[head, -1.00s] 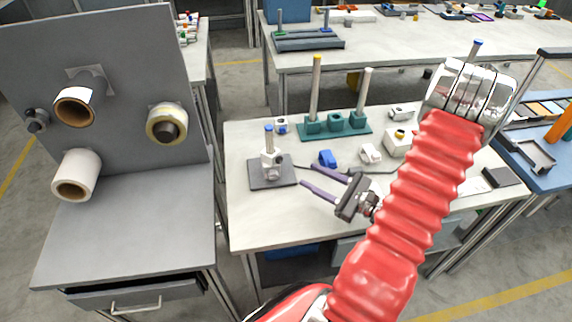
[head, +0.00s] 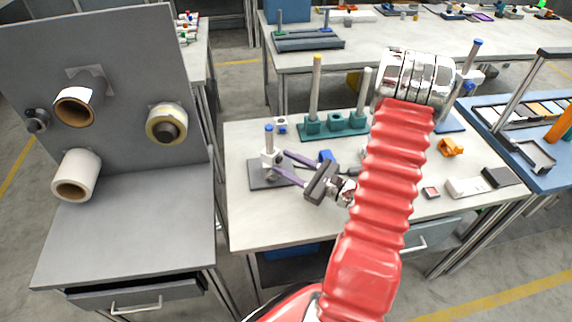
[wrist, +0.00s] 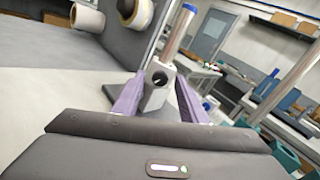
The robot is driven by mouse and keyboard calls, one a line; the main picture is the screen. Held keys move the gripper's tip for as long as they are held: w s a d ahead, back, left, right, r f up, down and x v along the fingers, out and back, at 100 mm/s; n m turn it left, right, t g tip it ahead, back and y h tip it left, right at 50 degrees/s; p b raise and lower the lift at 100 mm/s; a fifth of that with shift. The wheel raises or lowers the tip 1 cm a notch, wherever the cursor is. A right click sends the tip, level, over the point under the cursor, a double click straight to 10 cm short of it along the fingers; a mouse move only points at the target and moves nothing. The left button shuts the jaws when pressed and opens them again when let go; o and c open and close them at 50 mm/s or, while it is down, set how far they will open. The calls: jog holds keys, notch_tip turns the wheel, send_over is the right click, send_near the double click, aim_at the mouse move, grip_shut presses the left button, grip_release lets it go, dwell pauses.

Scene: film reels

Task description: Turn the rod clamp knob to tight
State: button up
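A pale grey rod clamp (head: 269,159) sits on an upright metal rod with a blue cap (head: 269,129), on a dark base plate (head: 262,180) at the table's left. My gripper (head: 281,164) comes from the right, its two purple fingers spread, tips at the clamp. In the wrist view the clamp (wrist: 154,99) stands between the open fingers (wrist: 159,78), with a dark round opening facing me. I cannot make out a separate knob or its setting, nor whether the fingers touch the clamp.
A green base (head: 340,124) with rods stands behind, and a blue part (head: 325,156) lies close to my gripper. An orange part (head: 451,147) lies to the right. A grey panel with rolls (head: 110,85) stands at the left. The table's front left is clear.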

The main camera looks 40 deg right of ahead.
grip_shut()
jog(key=shift+a, duration=0.15)
dwell(0.6)
jog(key=shift+m, duration=0.3)
jog(key=m, duration=0.4)
jog(key=shift+m, duration=1.5)
jog(key=shift+d, duration=0.2)
